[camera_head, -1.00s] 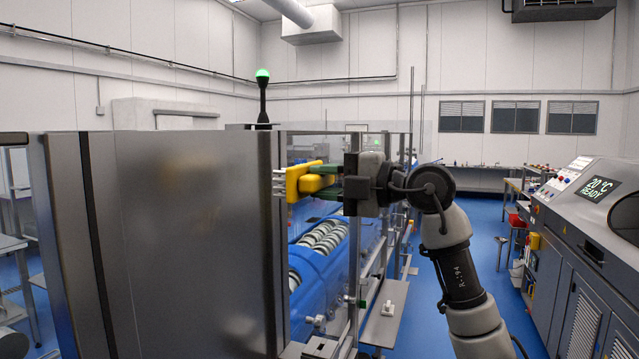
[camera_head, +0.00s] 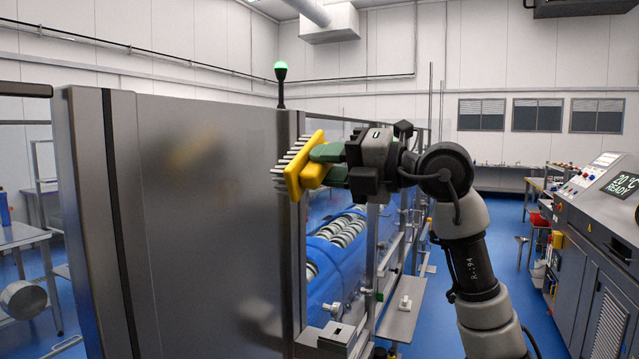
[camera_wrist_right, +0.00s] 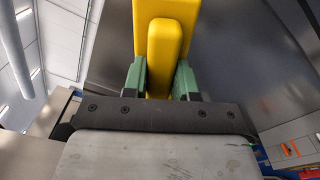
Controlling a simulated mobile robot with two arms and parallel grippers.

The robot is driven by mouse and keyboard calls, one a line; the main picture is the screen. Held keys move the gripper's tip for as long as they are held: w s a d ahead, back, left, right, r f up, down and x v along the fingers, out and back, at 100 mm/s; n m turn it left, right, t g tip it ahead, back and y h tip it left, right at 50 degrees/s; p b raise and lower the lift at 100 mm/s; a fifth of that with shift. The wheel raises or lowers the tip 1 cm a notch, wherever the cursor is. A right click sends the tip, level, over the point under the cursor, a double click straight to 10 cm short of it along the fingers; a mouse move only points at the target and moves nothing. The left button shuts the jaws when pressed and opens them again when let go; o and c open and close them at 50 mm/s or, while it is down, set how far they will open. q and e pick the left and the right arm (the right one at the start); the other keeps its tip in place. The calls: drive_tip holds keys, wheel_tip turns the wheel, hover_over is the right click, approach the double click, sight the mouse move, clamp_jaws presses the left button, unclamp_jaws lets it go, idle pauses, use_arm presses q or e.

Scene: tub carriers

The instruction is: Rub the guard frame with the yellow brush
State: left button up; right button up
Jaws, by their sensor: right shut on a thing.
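The yellow brush (camera_head: 308,172) is held in my right gripper (camera_head: 328,164), whose green fingers are shut on its yellow grip. Its pale bristles point left, over the upper front post of the guard frame (camera_head: 289,250) and the edge of the steel panel. I cannot tell whether the bristle tips touch the metal. In the right wrist view the brush's yellow back (camera_wrist_right: 165,40) stands between the two green fingers, with the grey panel behind it; the bristles are hidden there. My left gripper is not in view.
The large steel panel (camera_head: 205,220) fills the left centre. Behind the clear guard, a blue conveyor (camera_head: 340,265) carries several pale round items. A grey machine (camera_head: 590,265) reading "20 °C READY" stands at right. Blue floor lies open between it and the conveyor.

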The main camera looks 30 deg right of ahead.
drive_tip(key=s+a+f+n+b, duration=0.1)
drive_tip(key=s+a+n+b, duration=0.1)
drive_tip(key=n, duration=0.2)
drive_tip(key=s+a+f+n+b, duration=0.1)
drive_tip(key=s+a+n+b, duration=0.1)
drive_tip(key=a+n, duration=0.1)
drive_tip(key=s+a+f+n+b, duration=0.1)
drive_tip(key=a+n+b, duration=0.1)
drive_tip(key=n, duration=0.3)
drive_tip(key=shift+s+a+f+b, duration=0.15)
drive_tip(key=shift+s+a+b, duration=0.15)
drive_tip(key=shift+s+b, duration=0.15)
use_arm(q)
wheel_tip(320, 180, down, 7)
drive_tip(key=p, duration=0.1)
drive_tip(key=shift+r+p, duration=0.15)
drive_tip(key=shift+p, duration=0.25)
use_arm(e)
drive_tip(key=x, duration=0.6)
drive_tip(key=shift+a+n, duration=0.2)
drive_tip(key=shift+n, duration=0.2)
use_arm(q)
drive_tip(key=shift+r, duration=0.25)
use_arm(e)
drive_tip(key=shift+x, duration=1)
drive_tip(key=shift+s, duration=0.1)
